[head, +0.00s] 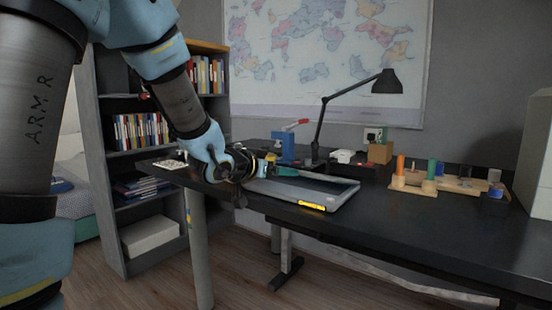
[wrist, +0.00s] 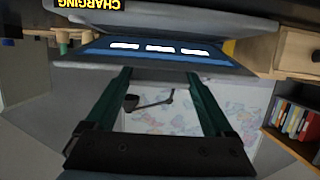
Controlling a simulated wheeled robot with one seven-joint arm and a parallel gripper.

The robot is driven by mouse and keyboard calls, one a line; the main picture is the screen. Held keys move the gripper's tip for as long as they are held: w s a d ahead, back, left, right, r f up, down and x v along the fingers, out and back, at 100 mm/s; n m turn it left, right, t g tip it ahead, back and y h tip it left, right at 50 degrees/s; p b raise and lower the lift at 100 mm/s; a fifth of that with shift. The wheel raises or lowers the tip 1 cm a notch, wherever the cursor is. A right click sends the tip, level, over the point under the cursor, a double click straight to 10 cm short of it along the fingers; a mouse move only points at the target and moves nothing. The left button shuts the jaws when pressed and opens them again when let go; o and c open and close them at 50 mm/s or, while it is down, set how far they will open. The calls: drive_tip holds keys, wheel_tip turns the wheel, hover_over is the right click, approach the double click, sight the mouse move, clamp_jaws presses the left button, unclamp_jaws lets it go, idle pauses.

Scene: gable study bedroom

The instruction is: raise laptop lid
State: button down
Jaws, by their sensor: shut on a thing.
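The grey laptop (head: 335,190) lies on the black desk, with a yellow label on its near edge. In the wrist view, which is upside down, its body (wrist: 180,30) carries a "CHARGING" label, and a blue panel with white bars (wrist: 205,62) shows at the lid (wrist: 232,70). My gripper (head: 284,171) is at the laptop's left back part, and its green fingers reach the lid's edge in the wrist view (wrist: 159,73). It is shut on the lid, though the exact contact is hard to see. The lid's angle is unclear.
A desk lamp (head: 322,125) and a blue object with a red handle (head: 285,148) stand behind the laptop. A wooden peg stand (head: 412,185) is to the right. A bookshelf (head: 107,200) stands left of the desk (head: 440,225), whose front right is clear.

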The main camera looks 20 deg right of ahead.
drive_tip(key=r+p, duration=0.2)
drive_tip(key=r+y+p, duration=0.1)
drive_tip(key=shift+w+d+g+p, duration=0.25)
drive_tip(key=shift+d+g+p, duration=0.05)
drive_tip(key=shift+d+p, duration=0.1)
drive_tip(key=shift+w+d+r+p, duration=0.2)
drive_tip(key=shift+d+r+p, duration=0.1)
drive_tip(key=shift+r+p, duration=0.3)
drive_tip(key=shift+w+d+r+p, duration=0.15)
drive_tip(key=shift+d+r+p, duration=0.15)
drive_tip(key=shift+r+p, duration=0.25)
unclamp_jaws()
drive_tip(key=shift+f, duration=0.1)
drive_tip(key=shift+a, duration=0.15)
drive_tip(key=p+v, duration=0.1)
drive_tip(key=v, duration=0.9)
drive_tip(key=shift+s+a+p, duration=0.2)
drive_tip(key=shift+s+p, duration=0.05)
drive_tip(key=shift+p, duration=0.1)
